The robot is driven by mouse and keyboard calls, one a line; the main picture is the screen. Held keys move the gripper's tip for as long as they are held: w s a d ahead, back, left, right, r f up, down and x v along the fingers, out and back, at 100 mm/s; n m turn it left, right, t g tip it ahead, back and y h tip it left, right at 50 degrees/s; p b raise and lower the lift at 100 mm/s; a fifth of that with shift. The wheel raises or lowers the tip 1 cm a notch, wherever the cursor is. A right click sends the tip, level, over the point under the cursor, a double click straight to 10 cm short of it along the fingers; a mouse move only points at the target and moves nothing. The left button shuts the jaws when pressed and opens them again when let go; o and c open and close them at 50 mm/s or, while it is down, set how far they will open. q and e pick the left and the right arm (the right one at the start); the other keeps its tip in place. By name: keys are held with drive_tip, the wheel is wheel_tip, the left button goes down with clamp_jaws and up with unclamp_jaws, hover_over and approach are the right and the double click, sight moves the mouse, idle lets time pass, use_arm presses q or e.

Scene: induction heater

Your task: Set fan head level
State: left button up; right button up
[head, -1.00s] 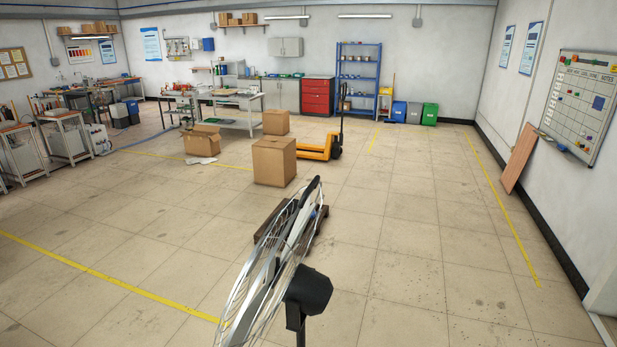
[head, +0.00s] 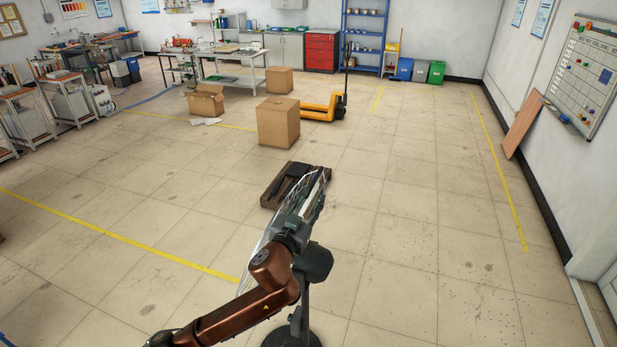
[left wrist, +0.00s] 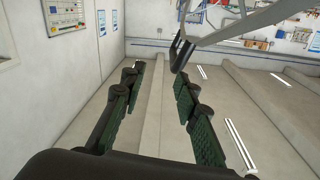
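The fan stands in the lower middle of the head view. Its black motor housing (head: 317,262) sits on a dark post above a round base (head: 292,338). The wire cage (head: 262,243) is seen nearly edge-on, slanting up to the right, partly hidden by my copper left arm. My left gripper (head: 313,200) is at the upper part of the cage. In the left wrist view my left gripper (left wrist: 160,82) has its fingers apart. Grey fan ribs (left wrist: 235,28) and a dark fan piece (left wrist: 181,55) show by the right fingertip; contact is unclear. My right gripper is out of view.
A wooden pallet (head: 271,197) lies on the floor behind the fan. Cardboard boxes (head: 278,124) and a yellow pallet jack (head: 322,108) stand farther back. A brown board (head: 522,125) leans on the right wall. The floor right of the fan is clear.

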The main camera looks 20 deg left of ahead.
sight(312, 182)
use_arm(q)
drive_tip(key=shift+w+a+r+n+y, duration=0.15)
drive_tip(key=shift+w+a+n, duration=0.15)
drive_tip(key=shift+a, duration=0.25)
drive_tip(key=shift+w+a+n+y, duration=0.2)
drive_tip(key=shift+w+a, duration=0.15)
drive_tip(key=shift+a, duration=0.2)
drive_tip(key=w+p, duration=0.2)
drive_tip(key=w, duration=0.4)
drive_tip(key=shift+d, duration=0.15)
drive_tip(key=shift+w, duration=0.45)
drive_tip(key=shift+d, duration=0.1)
drive_tip(key=c, duration=0.8)
